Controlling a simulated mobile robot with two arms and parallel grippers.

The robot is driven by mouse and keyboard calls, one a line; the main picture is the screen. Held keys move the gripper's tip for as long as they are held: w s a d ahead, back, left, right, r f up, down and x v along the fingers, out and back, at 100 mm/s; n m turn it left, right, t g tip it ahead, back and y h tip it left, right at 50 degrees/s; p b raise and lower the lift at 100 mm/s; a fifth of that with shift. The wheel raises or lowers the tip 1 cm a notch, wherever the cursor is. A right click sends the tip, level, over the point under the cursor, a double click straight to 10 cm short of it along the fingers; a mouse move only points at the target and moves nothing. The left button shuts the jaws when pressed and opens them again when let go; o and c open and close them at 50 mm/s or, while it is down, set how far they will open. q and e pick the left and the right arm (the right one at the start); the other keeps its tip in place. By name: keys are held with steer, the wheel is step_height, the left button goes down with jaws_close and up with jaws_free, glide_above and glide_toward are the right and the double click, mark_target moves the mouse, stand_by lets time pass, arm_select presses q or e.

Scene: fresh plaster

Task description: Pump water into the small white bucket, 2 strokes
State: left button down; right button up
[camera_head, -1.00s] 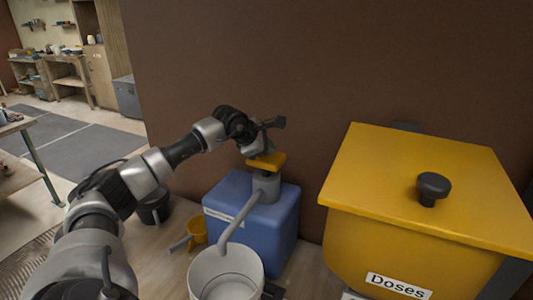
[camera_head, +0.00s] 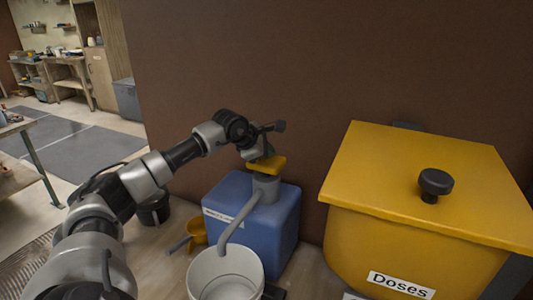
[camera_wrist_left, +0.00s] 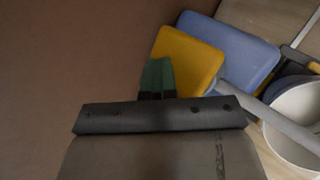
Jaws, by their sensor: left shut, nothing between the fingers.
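The small white bucket (camera_head: 226,276) stands under the grey spout (camera_head: 238,221) of the pump. The pump sits on a blue water container (camera_head: 273,222) and has a yellow top plate (camera_head: 267,164). My left gripper (camera_head: 268,150) is shut and empty, with its fingertips at the yellow plate. In the left wrist view the green fingertips (camera_wrist_left: 157,76) lie close together at the edge of the yellow plate (camera_wrist_left: 186,61); I cannot tell whether they touch it. The bucket (camera_wrist_left: 296,125) shows at the right there. The right gripper is not in view.
A large yellow bin (camera_head: 410,195) labelled "Doses", with a black knob (camera_head: 435,183), stands close on the right. A yellow scoop (camera_head: 195,232) and a black pot (camera_head: 154,210) are left of the container. The brown wall (camera_head: 330,70) is right behind.

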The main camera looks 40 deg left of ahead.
arm_select(q)
steer(key=shift+f+b, duration=0.7)
steer(key=shift+f, duration=0.45)
stand_by(0.4)
steer(key=shift+r, duration=0.1)
steer(key=shift+r+p, duration=2.05)
steer(key=shift+r, duration=0.75)
steer(key=shift+r, duration=0.1)
step_height(320, 180, up, 5)
steer(key=p, duration=0.3)
steer(key=shift+p, duration=0.3)
steer(key=shift+w, duration=0.1)
stand_by(0.8)
